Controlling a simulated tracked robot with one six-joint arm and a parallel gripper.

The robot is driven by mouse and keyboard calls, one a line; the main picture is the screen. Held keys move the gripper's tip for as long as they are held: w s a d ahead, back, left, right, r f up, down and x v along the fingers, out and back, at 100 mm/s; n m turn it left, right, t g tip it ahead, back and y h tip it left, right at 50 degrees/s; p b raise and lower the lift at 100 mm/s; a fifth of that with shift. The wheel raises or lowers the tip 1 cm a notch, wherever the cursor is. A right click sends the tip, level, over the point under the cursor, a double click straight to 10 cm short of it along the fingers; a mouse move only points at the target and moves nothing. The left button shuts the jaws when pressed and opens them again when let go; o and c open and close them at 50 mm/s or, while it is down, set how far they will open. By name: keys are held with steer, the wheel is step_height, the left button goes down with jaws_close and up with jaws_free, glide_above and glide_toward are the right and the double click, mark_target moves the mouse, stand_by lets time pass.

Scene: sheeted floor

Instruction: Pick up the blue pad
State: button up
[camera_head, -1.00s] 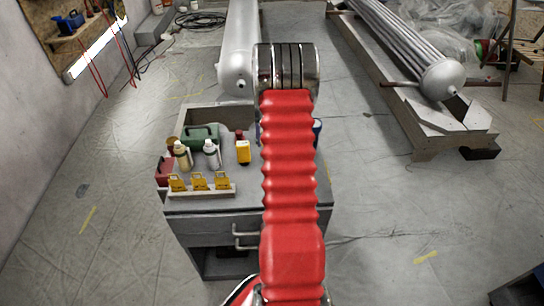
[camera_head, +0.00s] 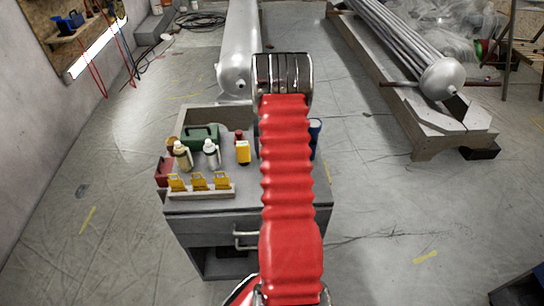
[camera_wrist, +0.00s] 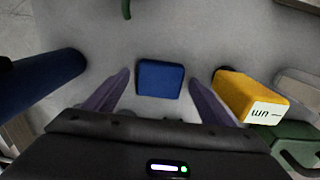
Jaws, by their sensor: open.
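The blue pad (camera_wrist: 160,79) lies flat on the grey cart top in the wrist view, a small block with rounded corners. My gripper (camera_wrist: 159,84) is open, with one purple-grey finger on each side of the pad. The pad sits between the fingertips with a gap on both sides. In the head view my red arm hides my gripper and most or all of the pad.
A yellow box (camera_wrist: 250,97) stands close to the right finger, with a green case (camera_wrist: 297,140) beyond it. A blue cylinder (camera_wrist: 42,82) is at the left. The cart (camera_head: 240,208) also carries bottles (camera_head: 183,156) and yellow holders (camera_head: 199,182).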

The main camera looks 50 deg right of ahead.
steer(key=shift+f, duration=0.1)
steer(key=shift+c, duration=0.4)
steer(key=c, duration=1.1)
